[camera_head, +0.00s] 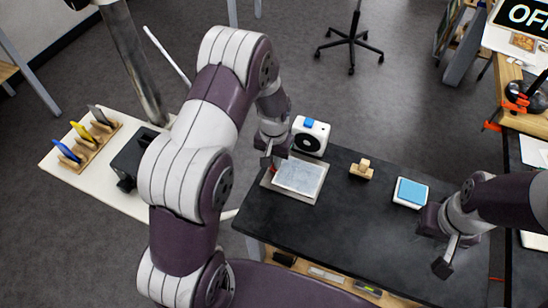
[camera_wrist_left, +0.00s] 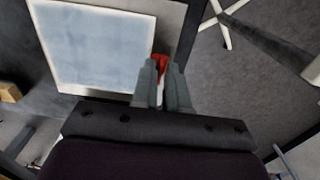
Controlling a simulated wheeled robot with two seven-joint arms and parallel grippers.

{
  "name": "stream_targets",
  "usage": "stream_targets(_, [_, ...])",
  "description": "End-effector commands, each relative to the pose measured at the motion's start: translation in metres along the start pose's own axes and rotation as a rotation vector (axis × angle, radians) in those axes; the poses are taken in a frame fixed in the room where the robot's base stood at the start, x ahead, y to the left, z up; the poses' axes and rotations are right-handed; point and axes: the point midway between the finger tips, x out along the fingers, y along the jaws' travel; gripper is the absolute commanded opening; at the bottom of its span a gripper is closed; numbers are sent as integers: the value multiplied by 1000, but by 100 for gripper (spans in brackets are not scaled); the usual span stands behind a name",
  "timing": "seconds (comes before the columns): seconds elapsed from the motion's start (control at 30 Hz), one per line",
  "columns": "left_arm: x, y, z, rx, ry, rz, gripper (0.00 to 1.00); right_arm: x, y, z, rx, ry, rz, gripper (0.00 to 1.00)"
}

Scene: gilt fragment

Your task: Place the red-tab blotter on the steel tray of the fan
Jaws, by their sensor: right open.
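The red-tab blotter (camera_head: 299,175) is a pale blue-white square lying over the steel tray (camera_head: 318,194), in front of the fan (camera_head: 310,137). In the left wrist view, the blotter (camera_wrist_left: 105,45) is inside the tray's grey rim (camera_wrist_left: 172,18). I cannot tell whether it rests fully on the tray. My left gripper (camera_head: 274,162) is at the blotter's back left corner. In the left wrist view, its fingers (camera_wrist_left: 161,78) are closed around the red tab (camera_wrist_left: 160,64). My right gripper (camera_head: 446,246) is open and empty at the right of the black table.
A small wooden piece (camera_head: 361,170) and a white block with a blue top (camera_head: 410,193) stand on the black table (camera_head: 345,230). A black box (camera_head: 137,155) and a wooden rack (camera_head: 88,148) stand on the white table at left. The table's front middle is clear.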

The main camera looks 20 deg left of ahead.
Motion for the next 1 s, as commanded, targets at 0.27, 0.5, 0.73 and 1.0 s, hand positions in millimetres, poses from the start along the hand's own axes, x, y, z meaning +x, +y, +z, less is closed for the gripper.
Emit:
stream_targets(0.27, [-1, 0, 0, 0, 1, 0, 28, 0, 0, 0, 0, 0, 0, 43])
stream_targets(0.5, [-32, 0, -2, 0, 8, 0, 28, 4, 0, 0, 0, 0, 0, 43])
stream_targets(0.73, [-93, 0, -2, 0, 6, 0, 28, 11, 0, 1, 0, 0, 0, 43])
stream_targets(1.0, [-128, 4, 18, -1, 15, -1, 28, 13, 0, 1, 0, 0, 0, 43])
